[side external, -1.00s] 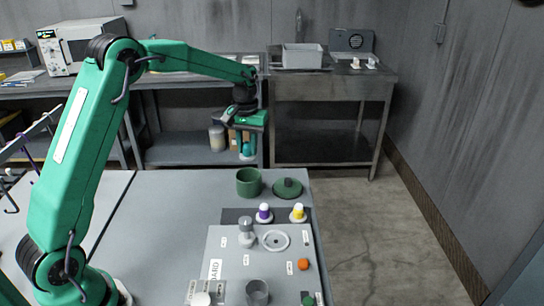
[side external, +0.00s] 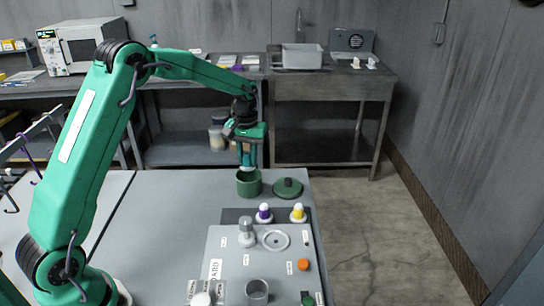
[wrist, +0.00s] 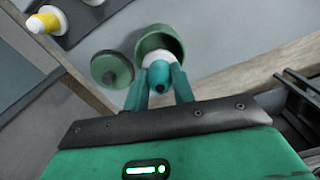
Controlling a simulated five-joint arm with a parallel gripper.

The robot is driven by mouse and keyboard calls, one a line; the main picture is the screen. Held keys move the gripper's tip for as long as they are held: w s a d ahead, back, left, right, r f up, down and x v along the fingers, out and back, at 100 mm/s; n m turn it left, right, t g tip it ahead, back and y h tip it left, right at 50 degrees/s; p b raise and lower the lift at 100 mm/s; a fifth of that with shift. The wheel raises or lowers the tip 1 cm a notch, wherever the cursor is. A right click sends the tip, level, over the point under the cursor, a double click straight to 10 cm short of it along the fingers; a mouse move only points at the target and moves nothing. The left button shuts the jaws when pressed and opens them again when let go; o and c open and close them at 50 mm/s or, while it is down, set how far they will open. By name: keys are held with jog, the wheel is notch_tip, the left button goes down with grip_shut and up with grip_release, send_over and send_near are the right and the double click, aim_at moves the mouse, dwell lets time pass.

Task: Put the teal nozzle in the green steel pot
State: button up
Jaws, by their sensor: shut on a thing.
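My gripper (side external: 247,160) is shut on the teal nozzle (wrist: 162,77) and holds it in the air. In the wrist view the nozzle sits between the two fingers of my gripper (wrist: 160,84), with a pale end pointing away toward the pot. The green steel pot (side external: 249,184) stands open on the grey table, and in the side view the nozzle's pale lower end shows at its mouth. The pot (wrist: 172,42) lies just beyond the nozzle in the wrist view. I cannot tell whether the nozzle's end is inside the rim. The pot's bottom is hidden.
The green lid (side external: 287,188) lies right of the pot, near the table's right edge. A purple nozzle (side external: 264,213) and a yellow nozzle (side external: 298,212) with white tips stand in front. A grey board (side external: 225,268) with several labelled parts fills the table's front.

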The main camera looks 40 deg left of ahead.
jog(key=shift+f, duration=1.2)
jog(key=shift+f, duration=0.65)
dwell(1.8)
jog(key=o, duration=1.1)
jog(key=shift+c, duration=0.2)
jog(key=c, duration=0.4)
jog(key=shift+c, duration=0.2)
jog(key=shift+r, duration=0.2)
